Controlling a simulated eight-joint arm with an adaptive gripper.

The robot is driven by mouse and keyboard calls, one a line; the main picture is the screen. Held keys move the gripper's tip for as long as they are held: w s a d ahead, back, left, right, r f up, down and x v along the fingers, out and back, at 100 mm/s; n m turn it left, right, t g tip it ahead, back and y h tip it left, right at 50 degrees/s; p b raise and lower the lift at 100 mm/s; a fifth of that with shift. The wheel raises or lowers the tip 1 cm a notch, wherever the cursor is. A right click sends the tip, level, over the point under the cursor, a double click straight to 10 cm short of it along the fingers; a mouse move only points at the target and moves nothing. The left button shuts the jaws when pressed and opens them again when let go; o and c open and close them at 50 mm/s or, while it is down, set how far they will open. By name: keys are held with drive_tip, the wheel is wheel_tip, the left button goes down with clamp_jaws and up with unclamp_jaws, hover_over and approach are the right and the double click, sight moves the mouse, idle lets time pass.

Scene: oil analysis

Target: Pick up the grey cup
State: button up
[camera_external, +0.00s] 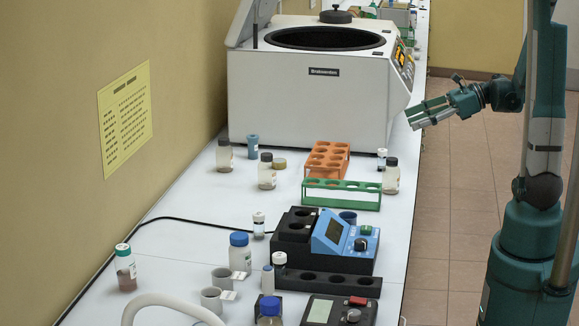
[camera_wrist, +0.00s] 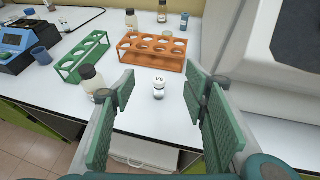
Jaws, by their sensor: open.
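Two small grey cups (camera_external: 221,277) (camera_external: 210,298) stand close together near the front left of the bench, each with a pale tab or label on its right side. I cannot tell which is meant, and neither shows clearly in the wrist view. My gripper (camera_external: 412,118) is at the bench's right edge beside the large white machine, far behind and to the right of the cups. In the wrist view my gripper (camera_wrist: 160,95) is open, its green fingers wide apart with nothing held. A small white-capped vial (camera_wrist: 158,88) stands on the bench beyond the gap.
The white machine (camera_external: 300,95) fills the back. Orange (camera_external: 327,160) and green (camera_external: 341,195) racks, bottles and a blue device (camera_external: 340,236) stand between gripper and cups. The left bench is mostly clear.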

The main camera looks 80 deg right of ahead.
wheel_tip(320, 180, up, 5)
drive_tip(key=w+a+f+n+g+y+p, duration=0.1)
drive_tip(key=w+a+n+g, duration=0.2)
drive_tip(key=w+a+n, duration=0.35)
drive_tip(key=w+a+f+n+g+y+p, duration=0.2)
drive_tip(key=w+a+n, duration=0.2)
drive_tip(key=w+a, duration=0.55)
drive_tip(key=w+a+n+g+h+p, duration=0.15)
drive_tip(key=w+a+n+g, duration=0.25)
drive_tip(key=w+a+n, duration=0.8)
drive_tip(key=w+a+n+h+p, duration=0.1)
drive_tip(key=w+a+n+p, duration=0.3)
drive_tip(key=a, duration=0.9)
drive_tip(key=w+a+n+h+b, duration=0.15)
drive_tip(key=w+a, duration=0.45)
drive_tip(key=a, duration=0.7)
drive_tip(key=s+a+r+n+p, duration=0.15)
drive_tip(key=a+n, duration=0.35)
drive_tip(key=a, duration=0.8)
drive_tip(key=s+a+r+n+p, duration=0.15)
drive_tip(key=a+n, duration=0.35)
drive_tip(key=a, duration=0.8)
drive_tip(key=f, duration=0.6)
drive_tip(key=w+f, duration=0.1)
drive_tip(key=f, duration=0.2)
drive_tip(key=shift+s+f, duration=0.1)
drive_tip(key=shift+f, duration=0.5)
